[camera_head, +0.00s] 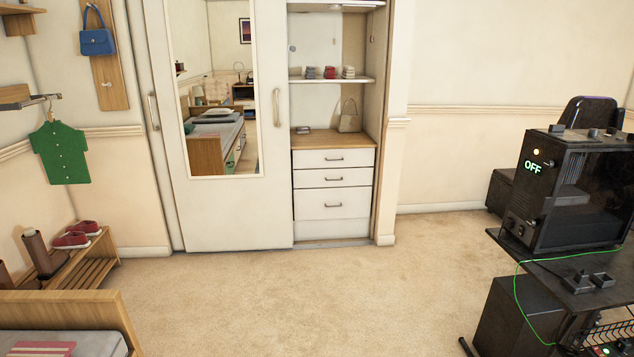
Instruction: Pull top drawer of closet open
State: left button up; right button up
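The white closet (226,215) stands against the far wall, with a mirrored sliding door on its left part. Its right part is open and holds a drawer stack of three white drawers under a wooden top (335,140). The top drawer (318,160) has a dark horizontal handle (334,159) and looks shut. The middle drawer (318,178) and the bottom drawer (318,204) below it also look shut. Neither of my grippers shows in the head view.
Open carpet (300,290) lies between me and the closet. A wooden bed (110,305) is at the lower left, near a shoe rack (92,263). A dark desk (570,275) with a black machine (575,190) stands at the right. A handbag (349,122) sits on the wooden top.

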aim_at(363, 157)
jog(key=i, duration=3.65)
